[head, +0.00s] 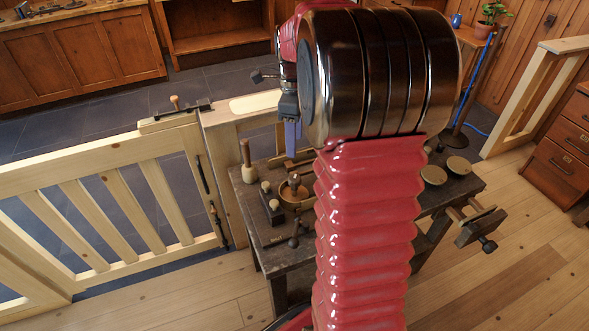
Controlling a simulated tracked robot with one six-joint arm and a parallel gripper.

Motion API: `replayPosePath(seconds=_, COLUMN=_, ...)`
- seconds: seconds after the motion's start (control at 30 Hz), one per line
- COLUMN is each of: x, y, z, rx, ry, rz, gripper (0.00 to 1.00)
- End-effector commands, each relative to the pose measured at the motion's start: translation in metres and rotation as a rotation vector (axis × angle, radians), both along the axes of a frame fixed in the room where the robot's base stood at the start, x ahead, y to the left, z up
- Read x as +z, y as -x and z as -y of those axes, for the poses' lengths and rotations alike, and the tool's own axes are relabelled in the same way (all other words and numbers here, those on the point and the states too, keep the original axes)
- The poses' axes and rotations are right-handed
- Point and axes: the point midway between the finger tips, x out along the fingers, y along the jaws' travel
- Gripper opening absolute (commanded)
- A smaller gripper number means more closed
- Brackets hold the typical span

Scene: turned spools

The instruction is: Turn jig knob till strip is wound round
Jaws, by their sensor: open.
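A dark wooden workbench (320,251) stands in the middle, partly hidden behind my red arm. On its left part is a jig with a round wooden piece (289,199) and an upright knob (296,182) at its centre. A dark block with a small light knob (265,187) stands just left of it. My gripper (292,140) points down above the bench, behind the jig in the picture. It is open, and I see nothing held in it. I cannot clearly make out the strip.
A pale wooden fence with a gate (120,195) runs along the left side of the bench. Round wooden discs (458,166) lie on the bench's right part, near a vise (480,226). A drawer cabinet (565,155) stands at the right. The plank floor at front left is clear.

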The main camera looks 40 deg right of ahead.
Motion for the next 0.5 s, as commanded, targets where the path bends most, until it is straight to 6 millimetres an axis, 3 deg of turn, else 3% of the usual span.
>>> replayPosePath(seconds=0.5, x=-0.0005, y=0.0008, z=0.0, rx=0.668, ry=0.001, rz=-0.001, gripper=0.5)
